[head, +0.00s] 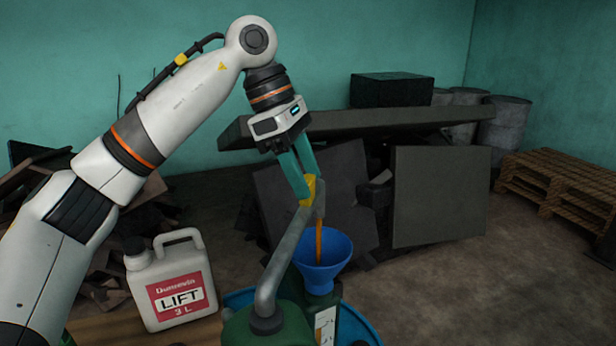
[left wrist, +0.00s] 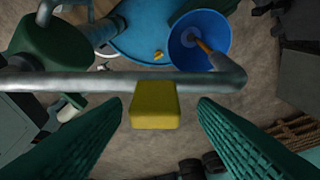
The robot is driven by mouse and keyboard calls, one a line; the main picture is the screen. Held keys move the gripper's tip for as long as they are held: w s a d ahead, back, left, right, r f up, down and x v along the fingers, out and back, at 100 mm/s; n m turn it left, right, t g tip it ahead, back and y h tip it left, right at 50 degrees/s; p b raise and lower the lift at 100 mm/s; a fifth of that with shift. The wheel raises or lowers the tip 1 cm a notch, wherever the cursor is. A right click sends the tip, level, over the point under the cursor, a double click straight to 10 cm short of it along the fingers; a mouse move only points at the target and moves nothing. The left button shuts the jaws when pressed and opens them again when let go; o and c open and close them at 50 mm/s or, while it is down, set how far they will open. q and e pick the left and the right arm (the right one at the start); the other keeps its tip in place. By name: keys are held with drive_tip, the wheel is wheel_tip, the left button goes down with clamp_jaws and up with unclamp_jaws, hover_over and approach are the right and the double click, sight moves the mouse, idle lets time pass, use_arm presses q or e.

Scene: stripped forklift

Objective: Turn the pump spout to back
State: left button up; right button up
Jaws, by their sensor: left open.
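The grey pump spout (head: 277,262) rises from a green container (head: 267,328) and bends over at its top, its outlet above a blue funnel (head: 323,262). A thin amber stream (head: 319,242) runs from the outlet into the funnel. A yellow tab (head: 309,186) sits near the spout's top. My left gripper (head: 306,178) reaches down to this tab with its green fingers apart. In the left wrist view the yellow tab (left wrist: 154,108) lies between the open fingers, with gaps on both sides, and the spout (left wrist: 90,82) crosses beyond it. My right gripper is not in view.
A white LIFT jug (head: 172,283) stands left of the green container. The funnel sits in a dark bottle (head: 325,318) over a blue drum top (head: 357,325). Dark slabs (head: 440,197) lie behind.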

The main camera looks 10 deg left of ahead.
use_arm(q)
drive_tip(key=shift+s+d+f, duration=0.1)
drive_tip(key=shift+d+f, duration=0.05)
drive_tip(key=shift+f, duration=0.25)
drive_tip(key=shift+s+d+f, duration=0.1)
drive_tip(key=shift+f, duration=0.05)
drive_tip(key=shift+d+f, duration=0.1)
drive_tip(key=shift+f, duration=0.1)
drive_tip(key=shift+c, duration=0.4)
clamp_jaws()
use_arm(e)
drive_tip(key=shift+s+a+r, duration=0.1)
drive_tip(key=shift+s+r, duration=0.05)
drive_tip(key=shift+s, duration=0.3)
